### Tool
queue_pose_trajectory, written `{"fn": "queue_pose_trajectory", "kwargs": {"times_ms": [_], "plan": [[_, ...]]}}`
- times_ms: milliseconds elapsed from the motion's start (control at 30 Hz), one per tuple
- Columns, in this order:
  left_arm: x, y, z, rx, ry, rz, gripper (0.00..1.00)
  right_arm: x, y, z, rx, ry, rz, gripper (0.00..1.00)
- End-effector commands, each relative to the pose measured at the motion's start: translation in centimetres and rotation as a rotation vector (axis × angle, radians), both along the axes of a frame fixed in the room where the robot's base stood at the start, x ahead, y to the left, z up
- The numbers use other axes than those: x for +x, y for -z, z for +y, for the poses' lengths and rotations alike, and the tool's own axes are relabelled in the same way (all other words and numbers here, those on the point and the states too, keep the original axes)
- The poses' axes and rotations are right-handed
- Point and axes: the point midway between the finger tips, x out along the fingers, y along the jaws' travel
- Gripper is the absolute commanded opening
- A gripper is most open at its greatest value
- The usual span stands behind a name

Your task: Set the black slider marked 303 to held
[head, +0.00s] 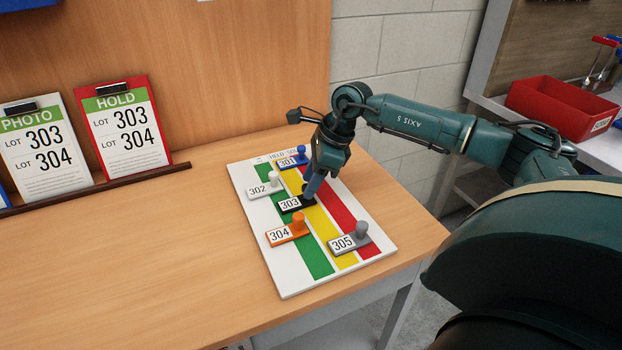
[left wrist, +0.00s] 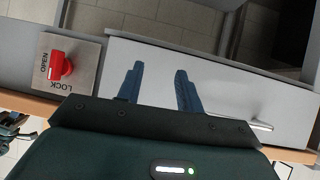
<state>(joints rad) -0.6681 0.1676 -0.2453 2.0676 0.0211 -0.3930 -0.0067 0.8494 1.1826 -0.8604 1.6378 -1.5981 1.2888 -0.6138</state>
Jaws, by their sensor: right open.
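The black slider marked 303 (head: 290,204) lies on a white board (head: 274,270) with green, yellow and red stripes. Its label is over the green stripe (head: 314,260) and its black end is by the yellow stripe (head: 322,228). My right gripper (head: 311,192) is open and reaches down at that end; its fingers hide the slider's knob. I cannot tell whether they are around it. The hold card (head: 124,125), in a red frame, lists lots 303 and 304. My left gripper (left wrist: 160,88) is open and empty in the left wrist view.
Blue 301 (head: 288,162), white 302 (head: 259,189), orange 304 (head: 281,235) and grey 305 (head: 344,243) sliders surround 303. A photo card (head: 36,150) leans left. The left wrist view shows a red OPEN/LOCK knob (left wrist: 58,65) and a bar handle (left wrist: 245,122).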

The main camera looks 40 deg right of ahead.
Motion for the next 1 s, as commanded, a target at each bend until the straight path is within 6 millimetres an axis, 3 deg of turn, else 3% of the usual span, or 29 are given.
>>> {"fn": "queue_pose_trajectory", "kwargs": {"times_ms": [167, 400, 600, 800, 1000], "plan": [[0.0, 0.5, 0.0, 0.0, 0.0, 0.0, 0.36, -0.5, -2.3, -0.9, -0.002, 0.001, -0.005, 0.43], [0.2, 0.5, -0.3, -0.007, 0.005, -0.011, 0.36, -1.8, -7.4, -2.5, -0.002, 0.001, -0.006, 0.43], [0.3, 0.2, -0.4, -0.01, 0.01, -0.021, 0.36, -2.5, -10.6, -3.6, 0.0, 0.001, -0.003, 0.43], [0.4, -0.1, -0.5, -0.012, 0.012, -0.03, 0.36, -2.9, -11.9, -4.0, 0.0, 0.001, -0.002, 0.43], [0.3, -0.1, -0.5, -0.012, 0.014, -0.029, 0.36, -2.9, -11.9, -4.0, -0.001, 0.0, -0.001, 0.43]]}}
